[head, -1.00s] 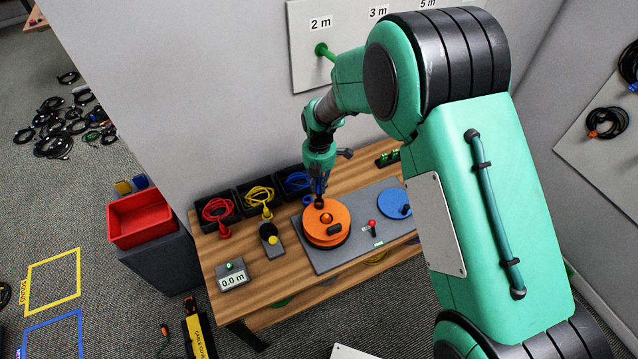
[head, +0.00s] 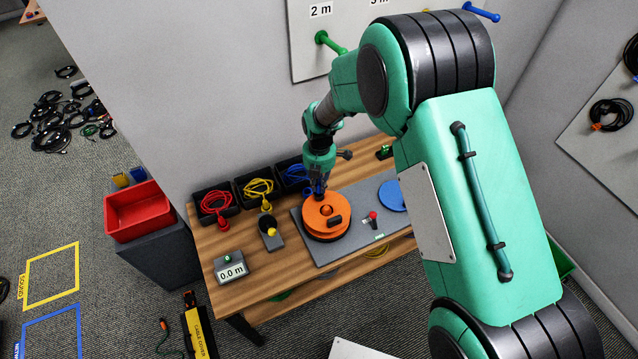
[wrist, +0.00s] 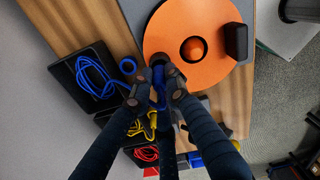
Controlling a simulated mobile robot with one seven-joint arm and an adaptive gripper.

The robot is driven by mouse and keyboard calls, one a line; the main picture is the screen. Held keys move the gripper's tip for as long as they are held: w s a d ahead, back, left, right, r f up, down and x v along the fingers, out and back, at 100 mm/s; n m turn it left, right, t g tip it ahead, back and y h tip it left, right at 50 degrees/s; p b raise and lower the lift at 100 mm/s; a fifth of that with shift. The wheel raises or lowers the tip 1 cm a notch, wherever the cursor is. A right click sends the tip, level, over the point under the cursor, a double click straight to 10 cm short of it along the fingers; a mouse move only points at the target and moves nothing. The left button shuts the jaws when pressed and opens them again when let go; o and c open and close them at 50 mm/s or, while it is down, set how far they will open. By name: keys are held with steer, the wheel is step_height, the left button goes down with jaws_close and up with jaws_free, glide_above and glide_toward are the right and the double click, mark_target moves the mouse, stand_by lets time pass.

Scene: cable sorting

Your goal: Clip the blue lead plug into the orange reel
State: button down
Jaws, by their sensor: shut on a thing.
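The orange reel (head: 345,213) lies flat on the grey mat on the bench, with an orange hub knob and a black block on top. My gripper (head: 319,191) is over its far rim in the head view. In the wrist view my gripper (wrist: 160,93) is shut on the blue lead plug (wrist: 159,76), at the edge of the orange reel (wrist: 209,65). A dark piece at the rim (wrist: 158,59) meets the plug's end. The fingers cover much of it, so I cannot tell whether the plug is seated.
Black bins with red (head: 215,204), yellow (head: 257,188) and blue (head: 294,173) leads stand along the wall. A blue disc (head: 390,197) and a red-knobbed lever (head: 373,217) are right of the reel. A meter reading 0.0 m (head: 231,270) sits front left.

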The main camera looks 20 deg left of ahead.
steer(key=shift+f, duration=0.5)
stand_by(1.0)
steer(key=c, duration=1.6)
jaws_free()
steer(key=shift+r, duration=6)
